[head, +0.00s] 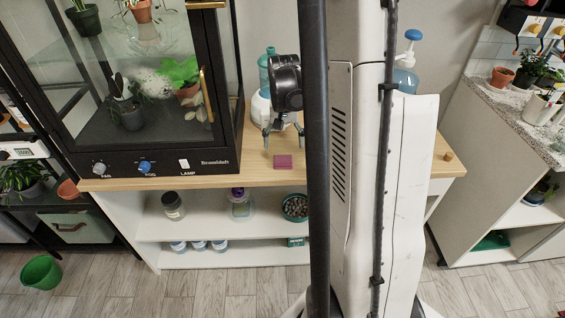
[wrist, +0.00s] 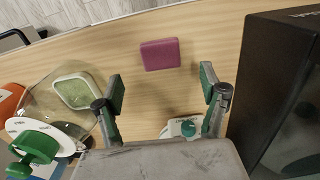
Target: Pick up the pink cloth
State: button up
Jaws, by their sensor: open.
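The pink cloth (head: 283,161) is a small folded square lying flat on the wooden shelf top, close to its front edge. It also shows in the wrist view (wrist: 160,54), at the upper middle. My gripper (head: 284,130) is over the shelf top, just behind the cloth in the head view. In the wrist view my gripper (wrist: 163,84) is open and empty, with its two green-padded fingers spread apart. The cloth lies beyond the fingertips, roughly centred between them, and nothing touches it.
The dark glass cabinet (wrist: 280,90) stands close at the right in the wrist view. At the left there are a clear container with a green pad (wrist: 75,92) and a green-topped bottle (wrist: 38,148). A white device with a green knob (wrist: 186,128) sits between the fingers. Wood around the cloth is bare.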

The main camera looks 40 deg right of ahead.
aim_at(283, 159)
jog(key=shift+f+b, duration=0.5)
jog(key=shift+f, duration=3.3)
jog(key=shift+c, duration=0.2)
jog(key=c, duration=1)
jog(key=shift+r, duration=0.5)
jog(key=r, duration=0.2)
jog(key=a+r, duration=0.1)
jog(key=shift+r+p, duration=0.4)
jog(key=a+r+p, duration=0.1)
jog(key=a+r, duration=0.5)
jog(key=a, duration=0.4)
jog(key=shift+a, duration=0.4)
